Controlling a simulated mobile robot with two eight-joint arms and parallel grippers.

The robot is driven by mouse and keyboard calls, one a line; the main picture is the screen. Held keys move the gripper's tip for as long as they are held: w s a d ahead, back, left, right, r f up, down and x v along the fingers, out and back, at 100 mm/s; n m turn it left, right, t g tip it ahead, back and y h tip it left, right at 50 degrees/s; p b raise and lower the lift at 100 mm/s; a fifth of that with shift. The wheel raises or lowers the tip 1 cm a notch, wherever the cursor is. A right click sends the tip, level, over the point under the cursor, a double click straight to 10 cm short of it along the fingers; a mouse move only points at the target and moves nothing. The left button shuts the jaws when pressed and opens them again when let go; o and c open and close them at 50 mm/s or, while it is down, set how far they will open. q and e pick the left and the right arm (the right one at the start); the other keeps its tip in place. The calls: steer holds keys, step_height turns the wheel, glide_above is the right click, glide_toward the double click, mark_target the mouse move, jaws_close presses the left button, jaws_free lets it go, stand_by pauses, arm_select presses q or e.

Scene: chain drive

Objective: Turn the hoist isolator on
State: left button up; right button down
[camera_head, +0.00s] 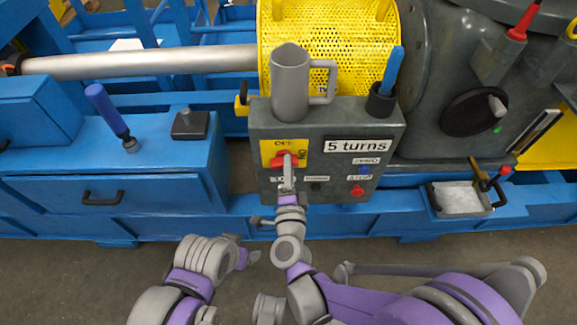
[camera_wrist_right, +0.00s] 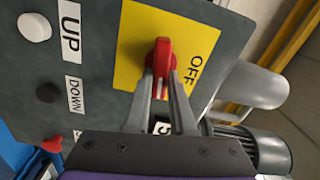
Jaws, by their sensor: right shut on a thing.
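The hoist isolator is a red handle (camera_head: 281,160) on a yellow plate (camera_head: 268,149) at the upper left of the dark grey control box (camera_head: 262,126). The wrist view shows the red handle (camera_wrist_right: 162,56) on the yellow plate (camera_wrist_right: 137,30) with the label OFF (camera_wrist_right: 196,68). My right gripper (camera_head: 287,172) is shut on the handle, with one finger on either side of it (camera_wrist_right: 161,84). The fingers hide part of the plate. My left gripper (camera_head: 250,256) is low and in front of the blue bench, away from the box; its opening is unclear.
A grey jug (camera_head: 290,85) and a dark cup (camera_head: 380,105) with a blue-handled tool stand on the box. The wrist view shows UP and DOWN buttons (camera_wrist_right: 34,27) beside the plate. A blue bench (camera_head: 160,160) lies left, a small tray (camera_head: 462,199) right.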

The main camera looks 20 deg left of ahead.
arm_select(q)
steer(key=shift+f, duration=0.2)
arm_select(e)
steer(key=shift+f+m, duration=0.1)
steer(key=shift+m, duration=1)
steer(key=c, duration=0.8)
jaws_free()
arm_select(q)
steer(key=shift+s, duration=0.1)
arm_select(e)
steer(key=shift+o, duration=0.2)
steer(key=shift+s, duration=0.1)
